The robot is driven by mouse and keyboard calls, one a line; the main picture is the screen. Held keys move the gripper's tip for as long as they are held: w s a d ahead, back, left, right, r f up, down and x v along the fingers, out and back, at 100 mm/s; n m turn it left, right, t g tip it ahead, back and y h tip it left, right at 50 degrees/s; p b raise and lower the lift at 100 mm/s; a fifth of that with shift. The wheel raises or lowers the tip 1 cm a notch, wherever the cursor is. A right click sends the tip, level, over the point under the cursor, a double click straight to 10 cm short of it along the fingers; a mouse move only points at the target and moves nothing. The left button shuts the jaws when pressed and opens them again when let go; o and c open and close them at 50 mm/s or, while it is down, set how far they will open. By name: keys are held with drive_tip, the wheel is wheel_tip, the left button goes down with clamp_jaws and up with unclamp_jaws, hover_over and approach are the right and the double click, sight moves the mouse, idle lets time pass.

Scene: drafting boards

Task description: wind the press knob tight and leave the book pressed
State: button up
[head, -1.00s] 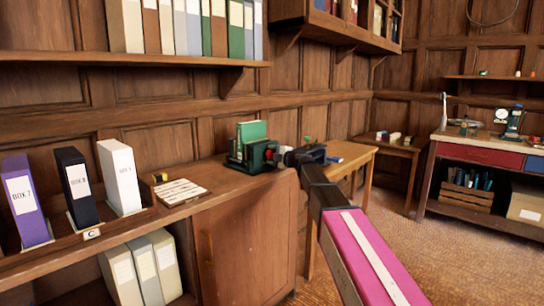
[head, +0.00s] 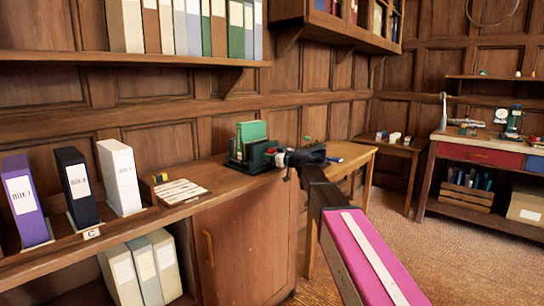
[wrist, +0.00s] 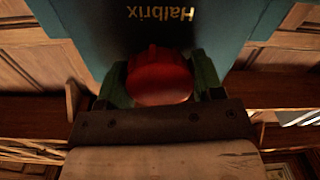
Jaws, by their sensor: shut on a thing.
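A green book (head: 251,132) stands upright in a dark green press (head: 246,164) at the right end of the wooden counter. In the wrist view, a teal surface (wrist: 175,40) with the upside-down word "Halbrix" stands behind the red press knob (wrist: 160,80). My gripper (head: 277,156) reaches the press from the right. Its two fingers lie on either side of the knob, and it is shut on it. In the head view the knob is small and partly hidden by my gripper. How tightly the book is squeezed cannot be told.
A slatted pale piece (head: 180,191) and a small yellow-black block (head: 160,178) lie left of the press. Purple, black and white box files stand further left. A wooden table (head: 345,155) stands close behind my arm. Open floor lies to the right.

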drive_tip(key=m, duration=0.3)
drive_tip(key=shift+r+m, duration=0.15)
drive_tip(key=shift+m, duration=0.15)
drive_tip(key=m, duration=0.8)
drive_tip(key=shift+m, duration=1.4)
